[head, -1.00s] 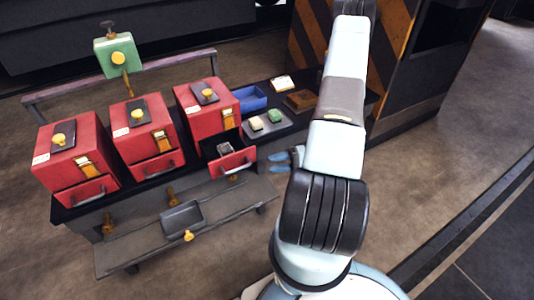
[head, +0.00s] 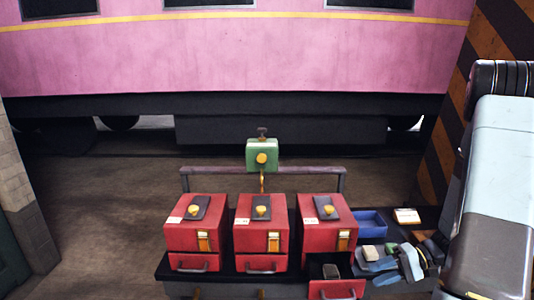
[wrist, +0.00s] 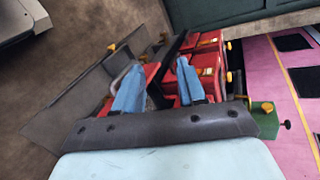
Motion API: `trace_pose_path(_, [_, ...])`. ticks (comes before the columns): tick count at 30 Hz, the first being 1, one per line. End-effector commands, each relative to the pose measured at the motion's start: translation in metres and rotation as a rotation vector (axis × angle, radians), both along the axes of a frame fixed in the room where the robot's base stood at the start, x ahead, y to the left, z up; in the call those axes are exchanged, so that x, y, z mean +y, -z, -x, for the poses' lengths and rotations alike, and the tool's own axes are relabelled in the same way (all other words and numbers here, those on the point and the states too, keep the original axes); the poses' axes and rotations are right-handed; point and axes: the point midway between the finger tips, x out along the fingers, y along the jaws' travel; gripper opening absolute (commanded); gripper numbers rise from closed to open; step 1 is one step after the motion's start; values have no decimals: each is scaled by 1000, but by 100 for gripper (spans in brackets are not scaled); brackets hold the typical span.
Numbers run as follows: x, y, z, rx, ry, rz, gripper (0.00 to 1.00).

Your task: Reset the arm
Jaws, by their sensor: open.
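My gripper (head: 398,268) is open and empty at the right end of the dark bench in the head view, over or beside the grey tray area. In the wrist view its two blue fingers (wrist: 160,86) stand apart with nothing between them. My pale arm comes in from the right edge of the head view. Red boxes and a drawer lie beyond the fingers in the wrist view.
Three red boxes (head: 263,224) with yellow knobs stand in a row. The right one's drawer (head: 337,289) is pulled out. A blue bin (head: 370,224), a pale block (head: 371,253) and a green box (head: 261,154) on a post stand nearby. A striped pillar (head: 432,190) is at right.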

Motion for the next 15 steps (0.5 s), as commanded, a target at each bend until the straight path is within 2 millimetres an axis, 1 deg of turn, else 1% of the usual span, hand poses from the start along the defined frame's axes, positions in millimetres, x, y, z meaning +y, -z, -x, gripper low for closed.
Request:
trace_pose_path(1, [4, -12, 0, -3, -26, 33, 40])
trace_pose_path(3, [10, -26, 1, 0, -58, 77, 40])
trace_pose_path(15, [36, -98, 16, -10, -188, 354, 40])
